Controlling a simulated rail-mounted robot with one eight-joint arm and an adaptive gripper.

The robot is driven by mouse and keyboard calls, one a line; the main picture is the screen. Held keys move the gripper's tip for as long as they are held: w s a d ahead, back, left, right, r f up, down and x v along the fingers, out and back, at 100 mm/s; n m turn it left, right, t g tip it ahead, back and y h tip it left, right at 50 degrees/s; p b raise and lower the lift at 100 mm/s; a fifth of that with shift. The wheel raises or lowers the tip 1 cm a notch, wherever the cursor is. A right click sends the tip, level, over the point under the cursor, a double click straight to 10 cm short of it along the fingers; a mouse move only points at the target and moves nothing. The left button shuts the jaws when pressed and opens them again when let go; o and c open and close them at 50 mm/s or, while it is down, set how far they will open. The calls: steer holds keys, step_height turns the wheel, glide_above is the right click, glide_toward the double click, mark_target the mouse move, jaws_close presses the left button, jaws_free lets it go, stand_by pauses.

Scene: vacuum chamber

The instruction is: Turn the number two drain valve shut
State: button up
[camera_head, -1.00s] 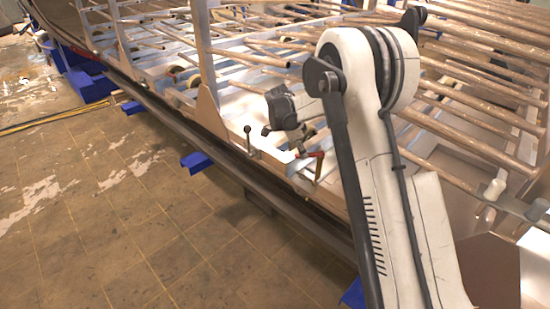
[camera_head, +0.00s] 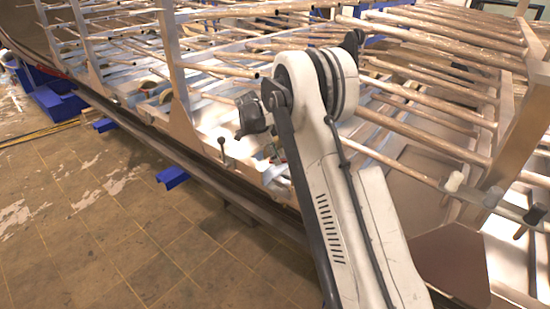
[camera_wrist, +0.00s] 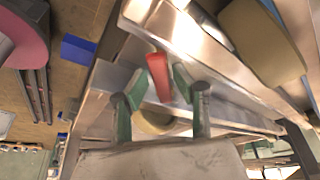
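In the wrist view a red valve handle (camera_wrist: 158,78) stands between the two fingers of my gripper (camera_wrist: 160,84). The fingers are green and dark, spread apart, one on each side of the handle, with a narrow gap seeming to show on both sides. A pale round part (camera_wrist: 153,122) lies below the handle, between the finger bases. No number marking is legible. In the head view my arm hides the red handle and most of the gripper. A short lever with a dark knob (camera_head: 222,142) stands on the frame's edge to the left of my arm.
A metal frame with many rods (camera_head: 430,125) fills the back and right. A dark rail (camera_head: 130,128) runs along its front edge. Blue blocks (camera_head: 172,177) stick out below it. Pale-ended handles (camera_head: 454,182) are at the right. The tiled floor (camera_head: 90,230) at left is clear.

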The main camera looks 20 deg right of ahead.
steer(key=shift+o, duration=0.8)
steer(key=v, duration=0.4)
steer(key=shift+a+r, duration=0.2)
steer(key=shift+r, duration=0.15)
steer(key=w+a, duration=0.3)
steer(key=a, duration=0.8)
steer(key=shift+w+a, duration=0.25)
steer(key=shift+a, duration=0.05)
steer(key=shift+r, duration=0.1)
